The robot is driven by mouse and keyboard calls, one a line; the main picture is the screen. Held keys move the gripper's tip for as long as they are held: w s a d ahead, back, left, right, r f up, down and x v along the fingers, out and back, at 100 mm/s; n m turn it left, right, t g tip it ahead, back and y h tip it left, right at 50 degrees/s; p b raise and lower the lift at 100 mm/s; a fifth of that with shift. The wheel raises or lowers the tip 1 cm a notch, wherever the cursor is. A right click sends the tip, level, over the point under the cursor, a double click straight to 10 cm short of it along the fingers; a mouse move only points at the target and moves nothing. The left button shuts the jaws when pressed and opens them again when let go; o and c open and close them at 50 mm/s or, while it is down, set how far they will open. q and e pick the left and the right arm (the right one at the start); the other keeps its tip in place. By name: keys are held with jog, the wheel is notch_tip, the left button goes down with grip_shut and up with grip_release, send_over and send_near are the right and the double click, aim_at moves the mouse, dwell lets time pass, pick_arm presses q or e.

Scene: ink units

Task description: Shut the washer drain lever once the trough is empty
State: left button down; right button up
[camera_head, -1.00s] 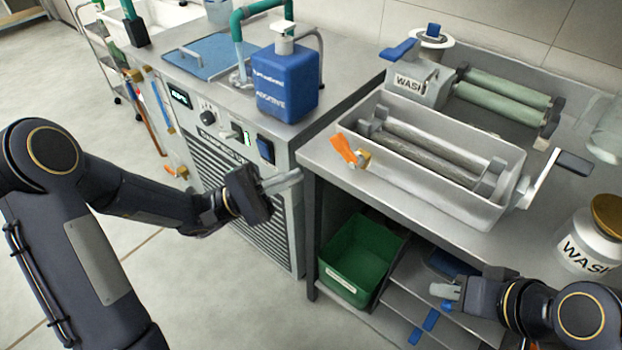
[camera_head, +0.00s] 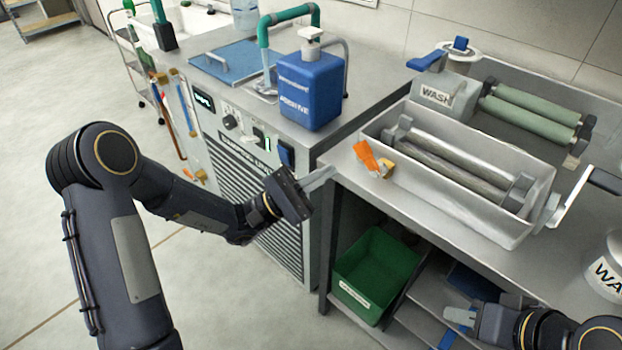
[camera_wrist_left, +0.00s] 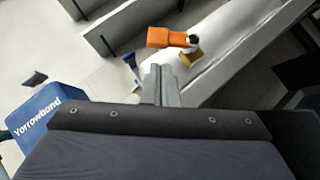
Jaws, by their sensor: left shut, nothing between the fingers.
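The washer trough (camera_head: 465,195) is a grey metal box on the bench, with two rollers lying in it. I cannot tell from here whether liquid is in it. The orange drain lever (camera_head: 366,155) sits on a brass valve (camera_head: 385,167) at the trough's near left end. In the left wrist view the lever (camera_wrist_left: 165,38) points left from its valve, just beyond the fingertips. My left gripper (camera_head: 330,172) is shut and empty, left of the lever and apart from it. My right gripper (camera_head: 458,315) is low at the bench front; its finger gap is unclear.
A blue additive bottle (camera_head: 311,92) stands on the cabinet to the left. Green rollers (camera_head: 530,118) lie behind the trough, beside a white WASH unit (camera_head: 443,95). A green bin (camera_head: 375,275) sits on the shelf below. A crank handle (camera_head: 590,190) is at the right.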

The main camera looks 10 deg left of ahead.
aim_at(362, 149)
pick_arm(q)
jog(key=x, duration=0.5)
jog(key=shift+r+m+g, duration=0.35)
jog(key=shift+m+g, duration=0.45)
jog(key=shift+m, duration=0.1)
jog(key=r+m+g+y, duration=0.1)
jog(key=m, duration=0.1)
jog(key=d+r+m+g+y, duration=0.1)
jog(key=m+y, duration=0.1)
jog(key=s+r+m+g+y, duration=0.1)
jog(key=m, duration=0.2)
jog(key=shift+d+r+g, duration=0.15)
jog(key=shift+g, duration=0.25)
jog(key=shift+w, duration=0.1)
